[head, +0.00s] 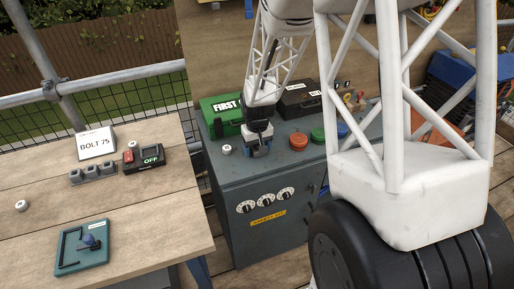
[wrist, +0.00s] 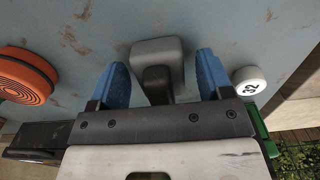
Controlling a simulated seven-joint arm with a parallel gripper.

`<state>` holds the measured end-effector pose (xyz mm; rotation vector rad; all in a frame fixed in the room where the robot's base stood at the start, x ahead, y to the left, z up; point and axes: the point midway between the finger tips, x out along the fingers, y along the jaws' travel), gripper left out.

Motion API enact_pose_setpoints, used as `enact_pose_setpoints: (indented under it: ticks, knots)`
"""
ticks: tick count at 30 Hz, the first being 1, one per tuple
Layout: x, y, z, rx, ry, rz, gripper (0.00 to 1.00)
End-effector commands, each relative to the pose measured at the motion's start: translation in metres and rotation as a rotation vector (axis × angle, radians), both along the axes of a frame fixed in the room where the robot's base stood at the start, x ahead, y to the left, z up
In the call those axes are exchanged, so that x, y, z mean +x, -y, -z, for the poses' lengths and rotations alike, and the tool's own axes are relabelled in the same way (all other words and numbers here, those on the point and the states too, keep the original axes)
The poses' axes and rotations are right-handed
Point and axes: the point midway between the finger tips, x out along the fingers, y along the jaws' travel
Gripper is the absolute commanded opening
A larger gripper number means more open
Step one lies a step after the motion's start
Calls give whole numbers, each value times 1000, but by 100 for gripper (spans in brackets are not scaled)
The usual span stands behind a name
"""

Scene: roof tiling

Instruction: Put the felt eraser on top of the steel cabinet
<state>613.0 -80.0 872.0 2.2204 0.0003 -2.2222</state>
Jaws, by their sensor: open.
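A grey block with rounded edges, likely the felt eraser (wrist: 158,50), shows in the wrist view over the top of the steel cabinet (wrist: 225,28). My gripper (wrist: 163,80) is open, with one blue finger on each side of the block and a visible gap at both sides. In the head view my gripper (head: 257,149) is low over the front part of the top of the steel cabinet (head: 229,185). The block is not clearly visible there, behind the gripper. I cannot tell whether it rests flat on the top.
A white numbered disc (wrist: 249,80) lies right of the gripper; an orange round knob (wrist: 24,76) is left. A green first-aid box (head: 222,112) and black case (head: 299,99) stand behind on the cabinet. The wooden table (head: 150,215) at left holds a teal tray (head: 70,262) and switch box (head: 144,159).

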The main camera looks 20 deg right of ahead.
Motion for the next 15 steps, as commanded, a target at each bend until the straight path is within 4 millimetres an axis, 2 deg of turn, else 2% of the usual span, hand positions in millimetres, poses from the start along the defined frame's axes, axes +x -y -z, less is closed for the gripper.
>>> enact_pose_setpoints:
  ticks: [8, 15]
  knots:
    - [1, 0, -27, 0, 3, 0, 73]
    - [1, 0, -66, -1, 5, 0, 73]
